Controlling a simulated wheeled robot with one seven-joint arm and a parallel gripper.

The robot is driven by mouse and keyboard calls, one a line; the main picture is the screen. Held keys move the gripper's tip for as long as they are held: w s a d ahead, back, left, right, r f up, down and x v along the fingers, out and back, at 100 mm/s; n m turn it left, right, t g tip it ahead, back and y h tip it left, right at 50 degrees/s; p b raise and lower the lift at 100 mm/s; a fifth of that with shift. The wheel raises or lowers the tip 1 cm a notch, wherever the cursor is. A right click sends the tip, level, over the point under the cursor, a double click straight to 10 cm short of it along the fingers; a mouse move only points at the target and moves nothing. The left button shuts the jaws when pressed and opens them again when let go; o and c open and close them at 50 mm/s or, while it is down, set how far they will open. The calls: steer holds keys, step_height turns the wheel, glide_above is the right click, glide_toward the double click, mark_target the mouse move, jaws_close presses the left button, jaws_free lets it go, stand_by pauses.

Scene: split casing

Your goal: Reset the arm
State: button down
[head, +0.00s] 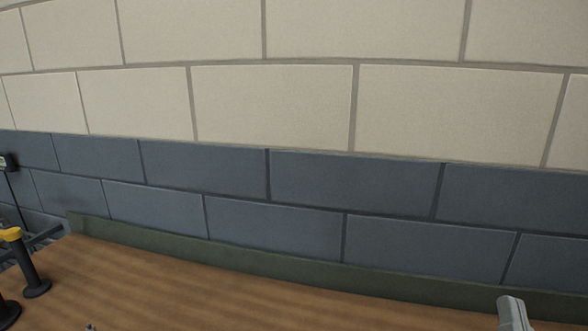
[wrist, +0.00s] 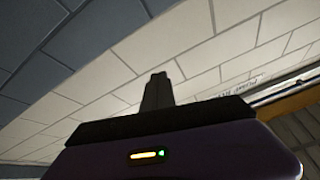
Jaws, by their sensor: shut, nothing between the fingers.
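My gripper (wrist: 158,78) shows in the wrist view, its dark fingers together and nothing held between them. It points toward the block wall, with no object near the fingertips. The gripper is not clearly seen in the head view. A pale grey rounded piece (head: 513,314) is cut off at the bottom right of the head view, and I cannot tell what it is. No casing parts can be made out in either view.
A wooden bench top (head: 220,285) with a dark green back edge (head: 290,267) runs along the wall (head: 270,105). Black posts, one with a yellow top (head: 12,234), stand at its left end. The visible middle of the bench is mostly clear.

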steer(key=s+a+f+n+g+y, duration=0.3)
steer(key=s+a+f, duration=0.1)
steer(key=s+f, duration=0.7)
steer(key=s+a+f+n+g+y, duration=0.4)
steer(key=s+f, duration=0.6)
steer(key=s, duration=0.5)
steer(key=shift+f, duration=0.4)
